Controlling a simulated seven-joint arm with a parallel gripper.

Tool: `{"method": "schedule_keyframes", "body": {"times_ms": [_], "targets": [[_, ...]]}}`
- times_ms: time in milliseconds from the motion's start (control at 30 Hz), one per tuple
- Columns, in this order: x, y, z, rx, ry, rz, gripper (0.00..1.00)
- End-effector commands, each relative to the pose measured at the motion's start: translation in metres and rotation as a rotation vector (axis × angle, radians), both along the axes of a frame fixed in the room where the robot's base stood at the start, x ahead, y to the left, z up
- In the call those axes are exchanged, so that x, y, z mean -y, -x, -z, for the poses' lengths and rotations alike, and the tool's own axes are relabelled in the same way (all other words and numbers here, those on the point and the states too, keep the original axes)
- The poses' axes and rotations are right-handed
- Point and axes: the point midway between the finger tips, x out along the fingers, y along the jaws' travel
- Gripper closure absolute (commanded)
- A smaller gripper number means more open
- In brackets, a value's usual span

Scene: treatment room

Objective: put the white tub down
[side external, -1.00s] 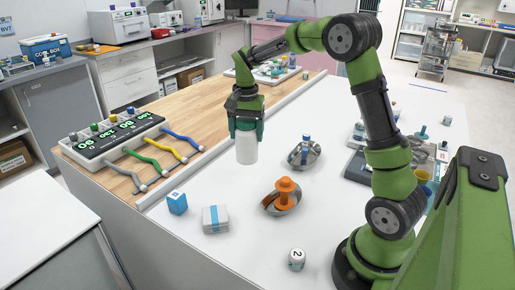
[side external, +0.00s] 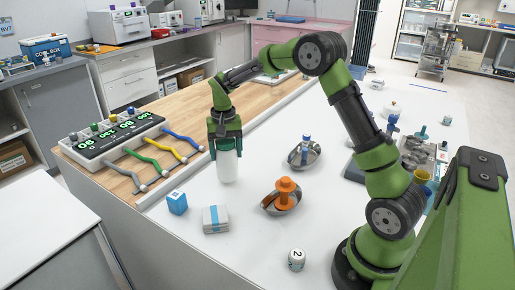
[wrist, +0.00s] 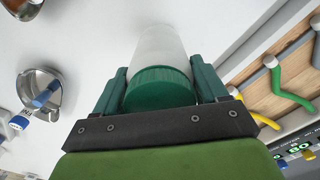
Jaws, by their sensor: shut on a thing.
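The white tub (side external: 228,167) is upright, with a green lid that shows in the wrist view (wrist: 160,88). My gripper (side external: 226,150) points down and is shut on the tub near its lid, with a finger on each side. In the side view the tub is over the white table (side external: 180,235), left of the metal bowls and behind the blue-banded packet. I cannot tell whether its base touches the table.
A steel bowl (side external: 268,207) holds an orange spool (side external: 285,192). A blue box (side external: 177,203), a packet (side external: 215,219) and a numbered white piece (side external: 296,260) stand in front. Coloured cables (side external: 160,155) lie left.

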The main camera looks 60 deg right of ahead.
Motion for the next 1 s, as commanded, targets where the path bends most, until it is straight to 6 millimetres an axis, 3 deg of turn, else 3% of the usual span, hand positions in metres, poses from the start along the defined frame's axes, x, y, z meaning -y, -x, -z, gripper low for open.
{"method": "schedule_keyframes", "body": {"times_ms": [133, 500, 533, 700, 1000], "targets": [[0.000, 0.000, 0.015, 0.001, 0.000, 0.001, 0.90], [0.000, 0.000, 0.019, 0.001, 0.000, 0.001, 0.90], [0.000, 0.000, 0.020, -0.001, -0.001, 0.002, 0.26], [0.000, 0.000, 0.019, 0.000, 0.000, 0.001, 0.02], [0.000, 0.000, 0.017, 0.001, 0.000, 0.001, 0.02]]}}
